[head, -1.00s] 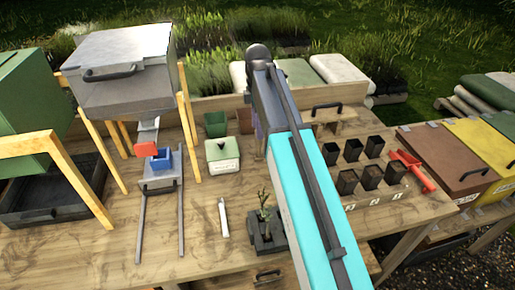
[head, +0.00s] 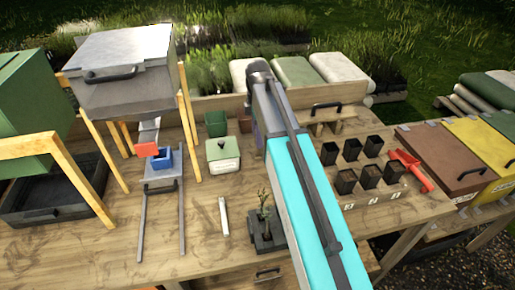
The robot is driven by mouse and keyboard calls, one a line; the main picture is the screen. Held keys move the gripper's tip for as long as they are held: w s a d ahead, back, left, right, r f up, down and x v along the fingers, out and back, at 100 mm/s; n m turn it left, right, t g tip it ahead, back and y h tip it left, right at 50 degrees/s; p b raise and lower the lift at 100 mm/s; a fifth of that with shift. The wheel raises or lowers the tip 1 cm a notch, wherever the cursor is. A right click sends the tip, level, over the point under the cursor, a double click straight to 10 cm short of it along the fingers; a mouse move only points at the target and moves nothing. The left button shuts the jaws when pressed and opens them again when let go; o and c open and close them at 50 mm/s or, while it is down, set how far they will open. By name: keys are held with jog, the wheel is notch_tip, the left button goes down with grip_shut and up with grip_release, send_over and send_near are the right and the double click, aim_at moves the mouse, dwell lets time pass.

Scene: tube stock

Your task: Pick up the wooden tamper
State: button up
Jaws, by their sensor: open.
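A pale wooden block with a dark bar handle (head: 326,117) stands at the back of the bench, just right of my arm. It may be the wooden tamper, but I cannot tell for sure. My turquoise and dark grey arm reaches up the middle of the head view, its far end left of that block. My gripper does not show; the arm links hide it, so its fingers cannot be seen.
Several black pots (head: 346,181) stand in a numbered wooden rack right of my arm, beside a red trowel (head: 411,169). A seedling in a dark tray (head: 267,243) is close left of the arm.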

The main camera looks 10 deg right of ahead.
jog(key=shift+f+p, duration=0.85)
jog(key=shift+f, duration=1.35)
grip_shut()
